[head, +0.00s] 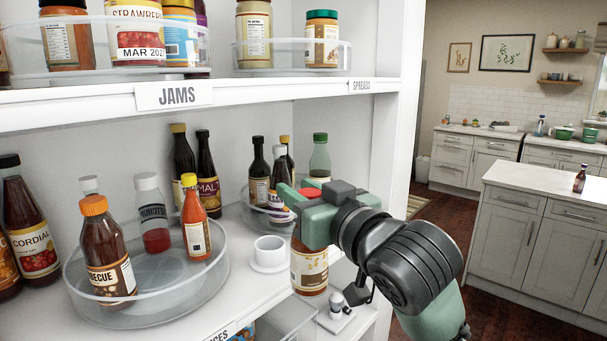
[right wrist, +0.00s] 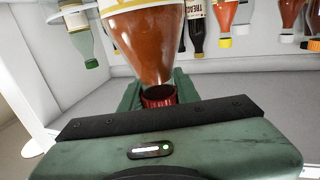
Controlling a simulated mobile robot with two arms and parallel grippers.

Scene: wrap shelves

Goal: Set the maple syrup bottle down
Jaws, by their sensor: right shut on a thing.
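My right gripper (head: 315,212) is shut around the neck of the maple syrup bottle (head: 308,272), just under its red cap. The bottle is amber-brown with a cream label and hangs upright below the gripper at the front edge of the middle shelf. Its upper part is hidden by the gripper in the head view. In the right wrist view the bottle (right wrist: 150,45) shows upside down, with its red cap at the jaws (right wrist: 158,97). I cannot tell whether its base touches the shelf (head: 245,292). My left gripper is out of view.
A clear turntable (head: 150,300) holds a barbecue bottle and others at left. Another turntable (head: 250,217) with several dark bottles stands behind the gripper. A white cup (head: 270,252) sits just left of the held bottle. The upper shelf (head: 60,97) is overhead.

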